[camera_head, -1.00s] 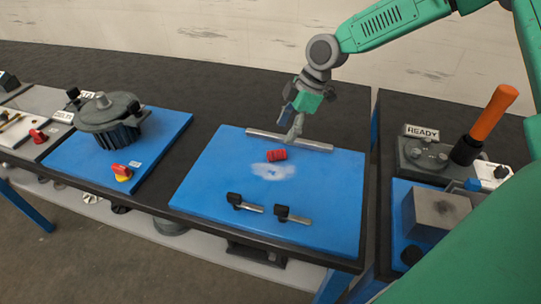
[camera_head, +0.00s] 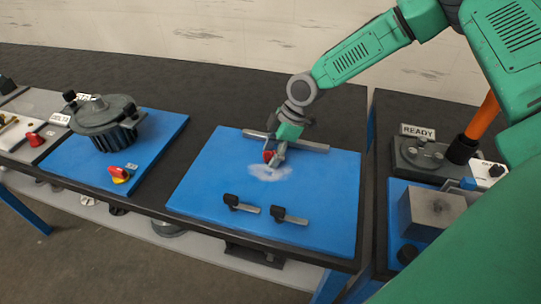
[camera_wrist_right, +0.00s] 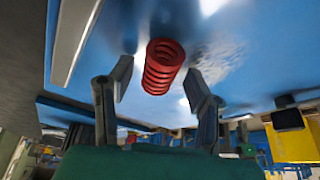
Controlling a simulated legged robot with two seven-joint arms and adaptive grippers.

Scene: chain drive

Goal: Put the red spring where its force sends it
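The red spring (camera_head: 268,156) is on the blue board (camera_head: 320,200) of the middle bench, just in front of a long metal bar (camera_head: 310,146). My right gripper (camera_head: 277,160) reaches down to it from above and hides part of it. In the right wrist view the spring (camera_wrist_right: 163,67) appears between the two fingertips of my right gripper (camera_wrist_right: 160,80), just beyond them. Gaps show on both sides, so the fingers are open. My left gripper is not in view.
Two black-knobbed clamps (camera_head: 232,202) (camera_head: 279,214) lie at the board's front. A grey machine (camera_head: 108,120) and red-yellow switch (camera_head: 122,173) stand at left. At right are a READY sign (camera_head: 418,132), an orange handle (camera_head: 484,118) and a grey block (camera_head: 432,212).

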